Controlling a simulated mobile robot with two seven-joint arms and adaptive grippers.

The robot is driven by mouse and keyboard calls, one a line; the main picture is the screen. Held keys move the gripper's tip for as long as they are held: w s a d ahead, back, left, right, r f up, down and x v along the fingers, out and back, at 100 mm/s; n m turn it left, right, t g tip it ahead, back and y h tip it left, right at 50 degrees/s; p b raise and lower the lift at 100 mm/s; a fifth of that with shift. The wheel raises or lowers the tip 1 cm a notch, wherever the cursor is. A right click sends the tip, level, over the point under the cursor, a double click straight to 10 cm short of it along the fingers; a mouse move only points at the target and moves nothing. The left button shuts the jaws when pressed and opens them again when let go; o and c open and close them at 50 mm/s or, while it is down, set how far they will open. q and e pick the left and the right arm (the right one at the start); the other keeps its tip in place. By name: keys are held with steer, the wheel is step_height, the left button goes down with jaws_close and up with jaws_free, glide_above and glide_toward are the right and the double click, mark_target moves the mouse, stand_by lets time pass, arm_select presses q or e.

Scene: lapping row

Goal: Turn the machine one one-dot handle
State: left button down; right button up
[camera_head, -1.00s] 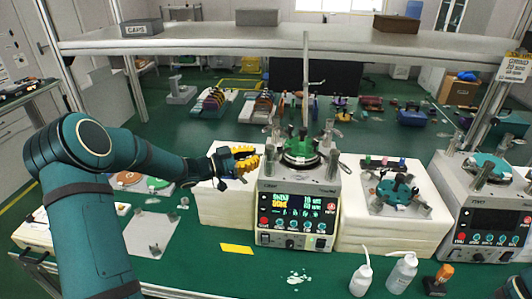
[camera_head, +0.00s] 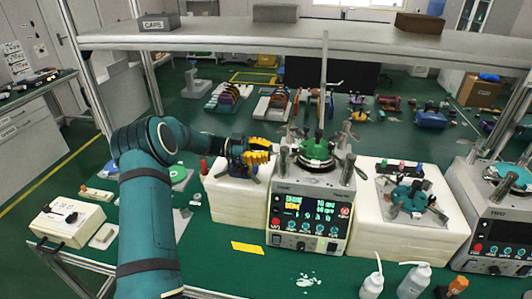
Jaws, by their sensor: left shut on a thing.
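The middle lapping machine (camera_head: 309,215) stands on the green bench, with a lit display on its front and a round plate with a green top (camera_head: 317,150). Short upright metal handles stand around the plate. My left gripper (camera_head: 268,153), with yellow fingers, is at the upper left corner of this machine. It is shut on a handle there, which the fingers mostly hide. Handle dots and the machine's number are too small to read. My right gripper is not in view.
White blocks (camera_head: 238,193) stand left of the machine. On its right, another white block (camera_head: 393,232) carries a teal plate, and a second machine (camera_head: 490,225) follows. White bottles (camera_head: 413,281) stand in front. A shelf (camera_head: 300,35) spans above. A yellow label (camera_head: 247,248) lies on the bench.

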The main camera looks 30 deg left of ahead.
arm_select(q)
steer(key=shift+r, duration=0.25)
steer(key=c, duration=0.9)
jaws_free()
steer(key=shift+f, duration=0.1)
steer(key=shift+a, duration=0.1)
steer(key=shift+s+a, duration=0.1)
steer(key=shift+a, duration=0.15)
steer(key=v, duration=1.1)
steer(key=shift+a, duration=0.15)
